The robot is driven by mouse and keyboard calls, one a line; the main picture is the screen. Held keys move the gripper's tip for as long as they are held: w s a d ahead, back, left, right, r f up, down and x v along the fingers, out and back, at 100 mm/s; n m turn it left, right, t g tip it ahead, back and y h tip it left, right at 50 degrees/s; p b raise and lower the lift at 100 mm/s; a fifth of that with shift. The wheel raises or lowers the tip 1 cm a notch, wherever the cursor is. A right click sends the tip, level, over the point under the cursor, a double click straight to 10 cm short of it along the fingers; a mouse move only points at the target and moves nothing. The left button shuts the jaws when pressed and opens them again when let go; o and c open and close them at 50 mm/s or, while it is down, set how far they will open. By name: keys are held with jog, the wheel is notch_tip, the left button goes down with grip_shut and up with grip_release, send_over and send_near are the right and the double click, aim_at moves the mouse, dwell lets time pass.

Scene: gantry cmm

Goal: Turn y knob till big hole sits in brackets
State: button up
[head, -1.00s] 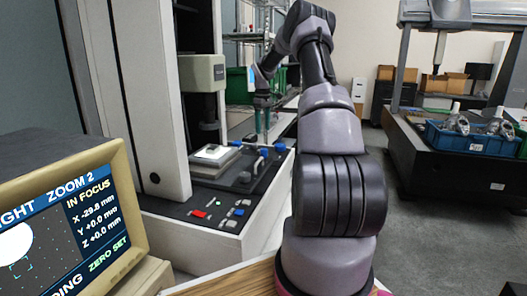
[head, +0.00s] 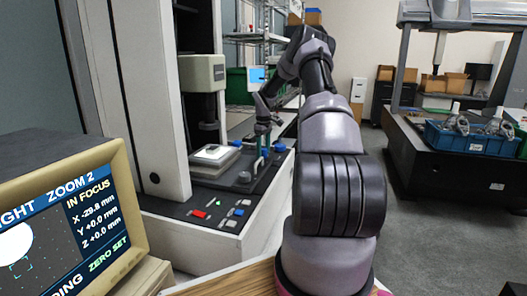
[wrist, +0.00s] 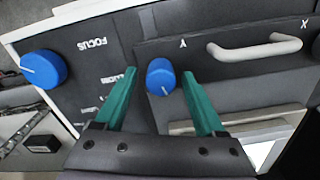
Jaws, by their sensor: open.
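The blue Y knob (wrist: 161,77), with a pale line on it, is by the letter Y in the wrist view. My gripper (wrist: 158,82) is open, its green fingers on either side of the knob with gaps visible. In the head view my gripper (head: 263,142) is low over the machine's stage. The monitor screen (head: 62,233) reads IN FOCUS, X -29.8 mm, Y +0.0 mm, Z +0.0 mm. A large white disc (head: 14,247) is cut off by the picture's left edge. Green brackets (head: 20,269) are at the disc's lower part, not around it.
Another blue knob (wrist: 43,68) is by the FOCUS label, left of my gripper. A pale bar handle (wrist: 255,50) lies to the right, near the X label. Coloured buttons (head: 201,214) are on the machine's front panel. A white plate (head: 214,153) is on the stage.

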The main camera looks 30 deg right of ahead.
grip_shut()
jog(key=shift+m, duration=0.3)
jog(key=shift+m, duration=3)
grip_release()
